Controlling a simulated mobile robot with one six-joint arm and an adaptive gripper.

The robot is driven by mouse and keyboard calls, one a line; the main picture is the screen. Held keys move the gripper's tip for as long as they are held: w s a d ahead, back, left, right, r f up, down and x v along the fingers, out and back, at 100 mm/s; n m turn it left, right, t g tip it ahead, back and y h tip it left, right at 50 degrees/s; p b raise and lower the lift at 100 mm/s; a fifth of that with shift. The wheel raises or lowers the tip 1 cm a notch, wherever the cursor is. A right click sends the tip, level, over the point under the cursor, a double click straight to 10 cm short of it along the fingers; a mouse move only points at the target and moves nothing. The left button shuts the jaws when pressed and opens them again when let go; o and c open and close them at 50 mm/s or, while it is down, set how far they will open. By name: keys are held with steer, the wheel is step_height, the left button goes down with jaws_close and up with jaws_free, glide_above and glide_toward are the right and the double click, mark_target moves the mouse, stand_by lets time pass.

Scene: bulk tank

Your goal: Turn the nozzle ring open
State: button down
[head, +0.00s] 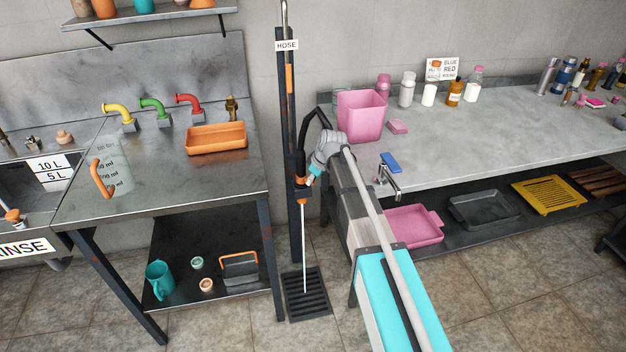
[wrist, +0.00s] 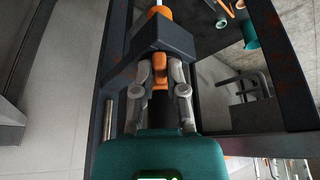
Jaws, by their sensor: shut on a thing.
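The hose nozzle stands upright in a dark bracket (wrist: 160,38) on the hose post. My gripper (wrist: 160,88) is shut on an orange part, the nozzle ring (wrist: 160,68), with one finger on each side, just on the near side of the bracket in the wrist view. More orange of the nozzle (head: 311,198) shows below the bracket in the head view. A thin pale line (head: 304,250), looking like a water stream, runs straight down from the nozzle to the floor grate (head: 308,298). My gripper and wrist partly hide the ring in the head view.
A steel bench (head: 160,175) with colored taps and an orange tray (head: 216,138) stands left of the post. A grey counter (head: 480,130) with a pink bin (head: 361,115) stands to the right. The black hose (head: 305,128) curves close beside my wrist.

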stand_by(0.4)
steer(key=c, duration=0.7)
jaws_free()
